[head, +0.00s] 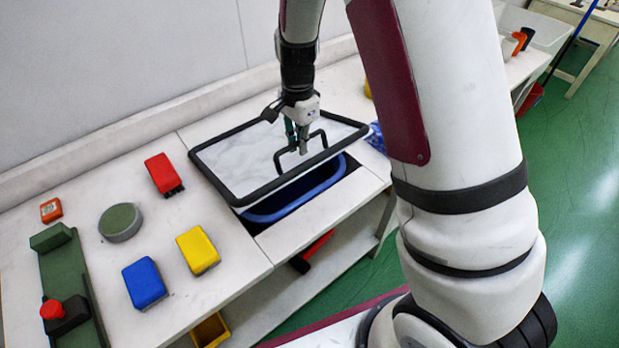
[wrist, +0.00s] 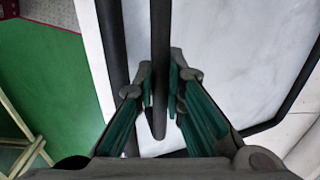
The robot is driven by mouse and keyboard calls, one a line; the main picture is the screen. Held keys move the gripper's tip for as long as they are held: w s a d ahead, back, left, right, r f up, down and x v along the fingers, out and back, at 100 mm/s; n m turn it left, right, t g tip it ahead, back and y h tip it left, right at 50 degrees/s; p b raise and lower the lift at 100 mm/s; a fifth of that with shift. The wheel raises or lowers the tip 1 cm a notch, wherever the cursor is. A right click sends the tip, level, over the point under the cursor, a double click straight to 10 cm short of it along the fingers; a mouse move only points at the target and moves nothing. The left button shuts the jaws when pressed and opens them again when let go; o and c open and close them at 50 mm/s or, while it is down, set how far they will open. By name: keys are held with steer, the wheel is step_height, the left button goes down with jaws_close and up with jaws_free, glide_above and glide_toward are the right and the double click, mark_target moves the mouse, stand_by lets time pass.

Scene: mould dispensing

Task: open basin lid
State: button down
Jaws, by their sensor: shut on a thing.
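The basin lid (head: 240,163) is a white marbled panel with a black rim and a black bar handle (head: 283,158). In the head view it sits tilted or shifted over the blue basin (head: 290,201), whose front part shows below the lid's near edge. My gripper (head: 302,147) is at the handle, with its fingers around the bar. In the wrist view my gripper (wrist: 160,100) has its green-sided fingers on both sides of the dark handle bar (wrist: 160,65), with the white lid (wrist: 225,60) behind. The rest of the basin is hidden under the lid.
Red (head: 163,174), yellow (head: 198,250) and blue (head: 145,284) blocks and a round grey-green disc (head: 120,222) lie on the white table (head: 100,180) left of the lid. A green fixture (head: 68,270) stands at the far left. A wall runs behind the table.

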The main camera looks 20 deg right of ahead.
steer(key=shift+w+a+r, duration=0.2)
steer(key=shift+w+r, duration=0.35)
steer(key=shift+r, duration=0.3)
steer(key=shift+w+a+r, duration=0.2)
steer(key=shift+w+r, duration=0.35)
steer(key=shift+r, duration=0.35)
steer(key=shift+w+a+r, duration=0.15)
steer(key=shift+w+r, duration=0.4)
steer(key=shift+r, duration=0.3)
steer(key=shift+w+a+r, duration=0.25)
steer(key=shift+w+r, duration=0.4)
steer(key=shift+r, duration=0.2)
steer(key=shift+w+a+r, duration=0.2)
steer(key=shift+w+r, duration=0.4)
steer(key=shift+r, duration=0.2)
